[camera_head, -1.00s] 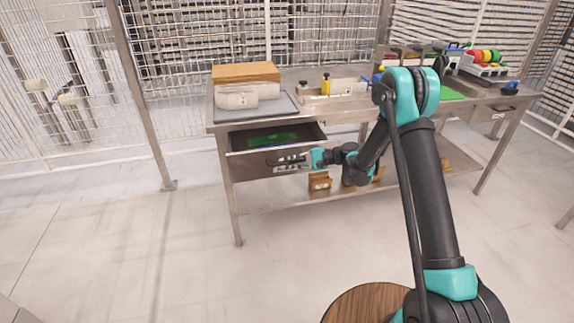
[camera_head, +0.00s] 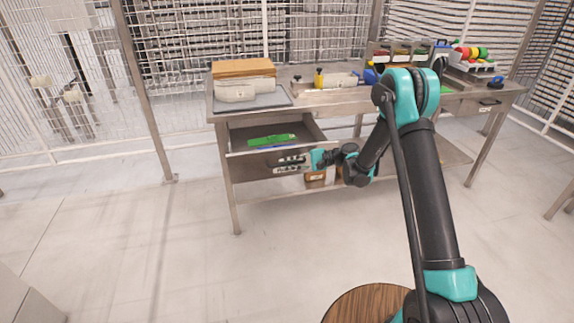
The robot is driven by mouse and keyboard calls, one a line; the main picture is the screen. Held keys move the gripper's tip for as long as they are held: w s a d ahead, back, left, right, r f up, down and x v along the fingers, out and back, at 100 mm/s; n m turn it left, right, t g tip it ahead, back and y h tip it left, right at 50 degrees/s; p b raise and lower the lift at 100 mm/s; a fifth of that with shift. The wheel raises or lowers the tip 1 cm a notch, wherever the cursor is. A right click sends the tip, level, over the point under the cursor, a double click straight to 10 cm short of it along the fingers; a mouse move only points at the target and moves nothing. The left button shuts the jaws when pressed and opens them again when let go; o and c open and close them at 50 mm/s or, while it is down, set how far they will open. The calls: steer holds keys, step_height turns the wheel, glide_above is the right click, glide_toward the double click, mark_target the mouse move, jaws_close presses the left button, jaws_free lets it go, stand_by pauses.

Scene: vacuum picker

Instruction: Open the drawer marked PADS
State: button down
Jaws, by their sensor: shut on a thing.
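A grey metal drawer (camera_head: 245,168) under the left end of the workbench is pulled well out. A light label sits on its front, too small to read here. A green flat item (camera_head: 270,141) lies inside, toward the back of the drawer. My gripper (camera_head: 303,160) is at the right part of the drawer front, shut on the drawer's handle. The handle is mostly hidden by the fingers.
Coloured rolls (camera_head: 474,54) stand at the back right. Another drawer (camera_head: 487,103) is shut at the right end.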

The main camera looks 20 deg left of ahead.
steer(key=c, duration=1.9)
jaws_free()
steer(key=shift+o, duration=0.2)
steer(key=v, duration=1.2)
steer(key=shift+d, duration=0.1)
steer(key=s+d+r+n+t+h, duration=0.1)
steer(key=s+d+r+t+h, duration=0.2)
steer(key=s+d, duration=0.4)
steer(key=s+d+r+t+h, duration=0.2)
steer(key=s+d+h, duration=0.25)
steer(key=d, duration=0.45)
steer(key=s+d+f+n+t+h, duration=0.2)
steer(key=s+d+f+h, duration=0.2)
steer(key=s+d, duration=1.3)
steer(key=d+h, duration=0.2)
steer(key=h, duration=0.1)
steer(key=shift+d+n+t+h, duration=0.2)
steer(key=shift+n+t+h, duration=0.15)
steer(key=shift+n+t, duration=0.05)
